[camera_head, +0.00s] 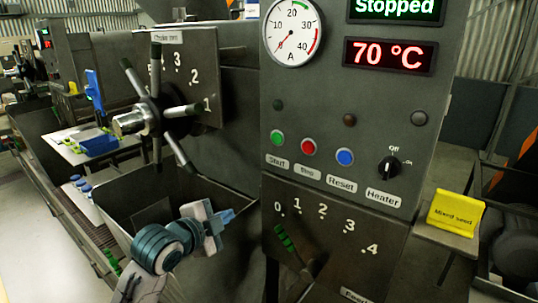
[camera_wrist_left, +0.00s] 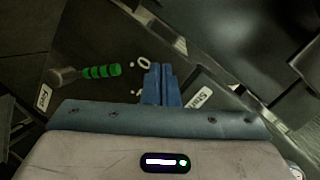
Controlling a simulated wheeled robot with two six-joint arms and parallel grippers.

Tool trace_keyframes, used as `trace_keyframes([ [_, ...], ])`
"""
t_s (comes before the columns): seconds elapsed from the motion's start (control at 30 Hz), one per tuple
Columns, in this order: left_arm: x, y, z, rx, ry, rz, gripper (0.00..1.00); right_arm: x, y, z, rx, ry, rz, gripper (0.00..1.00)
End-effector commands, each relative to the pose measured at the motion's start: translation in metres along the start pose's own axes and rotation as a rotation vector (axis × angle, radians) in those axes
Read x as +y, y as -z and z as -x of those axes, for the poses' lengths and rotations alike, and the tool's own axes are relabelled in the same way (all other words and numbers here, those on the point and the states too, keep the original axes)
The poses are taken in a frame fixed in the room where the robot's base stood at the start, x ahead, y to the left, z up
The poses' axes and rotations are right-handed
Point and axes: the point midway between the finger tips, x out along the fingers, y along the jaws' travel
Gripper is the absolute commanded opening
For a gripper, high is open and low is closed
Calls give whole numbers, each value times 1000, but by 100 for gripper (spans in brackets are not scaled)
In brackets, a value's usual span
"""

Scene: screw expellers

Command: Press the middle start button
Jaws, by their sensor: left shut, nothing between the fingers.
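The green start button (camera_head: 277,137) is on the upright grey control panel (camera_head: 330,105), above a label reading "Start". To its right are a red button (camera_head: 308,146) labelled "Stop" and a blue button (camera_head: 345,157) labelled "Reset". My left gripper (camera_head: 230,215) is below and to the left of these buttons in the head view, apart from them. Its blue fingers are closed together and empty, as the left wrist view also shows (camera_wrist_left: 160,70). The start button cannot be made out in the wrist view. My right gripper is not in view.
A green-handled lever (camera_head: 284,238) sits on a numbered plate below the buttons; it also shows in the wrist view (camera_wrist_left: 100,71). A spoked handwheel (camera_head: 155,115) sticks out at left. The heater knob (camera_head: 388,167) is right of the buttons. Displays read "Stopped" and "70 °C".

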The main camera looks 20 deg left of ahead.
Motion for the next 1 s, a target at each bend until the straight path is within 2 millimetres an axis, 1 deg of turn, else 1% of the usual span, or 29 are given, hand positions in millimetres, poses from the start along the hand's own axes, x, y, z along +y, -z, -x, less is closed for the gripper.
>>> trace_keyframes([
  [0.03, -26, 18, 11, 44, 50, -83, 0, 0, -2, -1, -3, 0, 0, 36],
  [0.1, -52, 40, 26, 93, 106, -193, 0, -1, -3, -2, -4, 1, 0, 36],
  [0.2, -79, 66, 46, 144, 174, -327, 0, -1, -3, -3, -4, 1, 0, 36],
  [0.3, -96, 83, 62, 177, 223, -424, 0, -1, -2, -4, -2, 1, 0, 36],
  [0.4, -104, 93, 72, 194, 252, -482, 0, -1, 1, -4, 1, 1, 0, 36],
  [0.53, -108, 97, 76, 201, 264, -507, 0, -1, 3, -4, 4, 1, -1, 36],
  [0.87, -108, 97, 74, 201, 263, -505, 0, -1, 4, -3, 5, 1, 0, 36],
  [1.0, -110, 99, 68, 202, 263, -500, 0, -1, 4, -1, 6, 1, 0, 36],
])
